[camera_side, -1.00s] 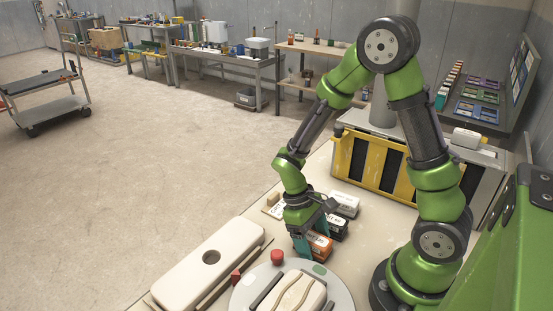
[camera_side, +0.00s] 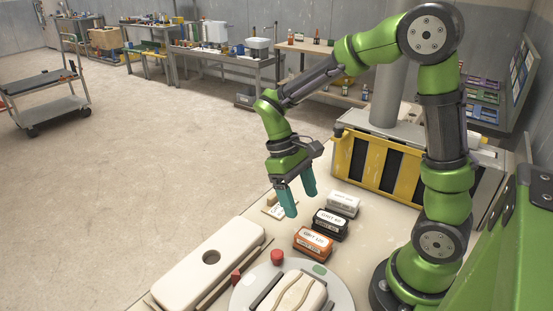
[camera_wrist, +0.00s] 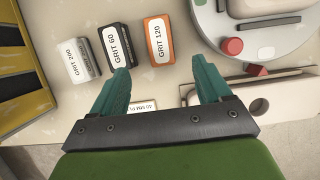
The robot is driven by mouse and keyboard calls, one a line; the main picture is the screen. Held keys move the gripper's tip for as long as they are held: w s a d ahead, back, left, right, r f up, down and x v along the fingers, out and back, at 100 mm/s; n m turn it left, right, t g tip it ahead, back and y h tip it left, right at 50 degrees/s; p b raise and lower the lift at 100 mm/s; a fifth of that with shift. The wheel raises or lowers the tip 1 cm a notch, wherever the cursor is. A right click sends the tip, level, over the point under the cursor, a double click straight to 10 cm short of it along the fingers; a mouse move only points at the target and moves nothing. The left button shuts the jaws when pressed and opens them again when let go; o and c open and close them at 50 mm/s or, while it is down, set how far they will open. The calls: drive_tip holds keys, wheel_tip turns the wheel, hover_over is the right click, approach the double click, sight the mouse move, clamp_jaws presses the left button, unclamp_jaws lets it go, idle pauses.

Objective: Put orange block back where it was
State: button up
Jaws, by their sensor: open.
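The orange block (camera_side: 313,243), labelled GRIT 120, sits on the bench in a row with the black GRIT 60 block (camera_side: 330,224) and the white-grey GRIT 200 block (camera_side: 343,204). In the wrist view the orange block (camera_wrist: 160,40) stands just right of the black block (camera_wrist: 117,46), with a small gap between them. My gripper (camera_side: 302,203) is raised above the bench beside the row. Its teal fingers are apart and empty, as the wrist view (camera_wrist: 163,82) also shows.
A round turntable (camera_side: 245,296) carries a cream piece. A red knob (camera_side: 277,257) stands at its edge. A long cream case (camera_side: 210,262) lies to its left. A yellow-and-black rack (camera_side: 372,168) stands behind the row. A label card (camera_side: 279,210) lies near the blocks.

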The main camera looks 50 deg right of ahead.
drive_tip(key=s+a+r+m+t+y, duration=0.2)
drive_tip(key=s+a+r+m+t, duration=0.1)
drive_tip(key=r+t, duration=0.8)
drive_tip(key=shift+s+a+r+m+t, duration=0.2)
drive_tip(key=shift+s+r+m+t, duration=0.2)
drive_tip(key=shift+s+r+m, duration=0.25)
drive_tip(key=shift+s+f, duration=0.1)
